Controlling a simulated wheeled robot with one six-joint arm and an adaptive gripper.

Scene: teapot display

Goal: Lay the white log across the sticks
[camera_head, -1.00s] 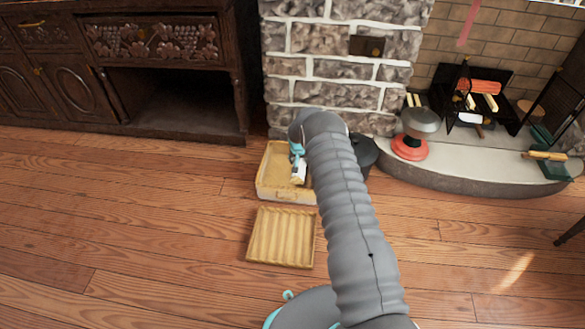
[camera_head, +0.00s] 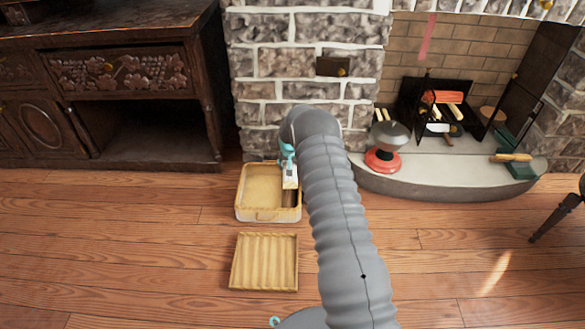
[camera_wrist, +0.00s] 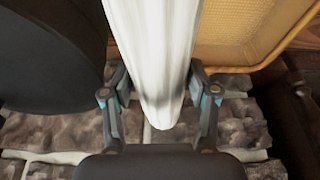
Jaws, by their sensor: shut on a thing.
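The white log (camera_wrist: 155,45) runs lengthwise up the wrist view, its rounded near end between my gripper's (camera_wrist: 158,82) two fingers, which are closed on its sides. In the head view my gripper (camera_head: 289,168) is small, beside the right part of a yellow basket (camera_head: 268,216), and my arm hides much of that area. Inside the open fireplace, pale sticks (camera_head: 457,111) lie by a red-orange log (camera_head: 442,97). How these sticks rest is too small to tell.
A ribbed tan tray (camera_head: 264,262) lies on the floor in front of the basket. A red and grey object (camera_head: 384,160) stands at the left of the curved stone hearth (camera_head: 440,182). A dark round object (camera_wrist: 45,55) is close left in the wrist view. Open floor lies right.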

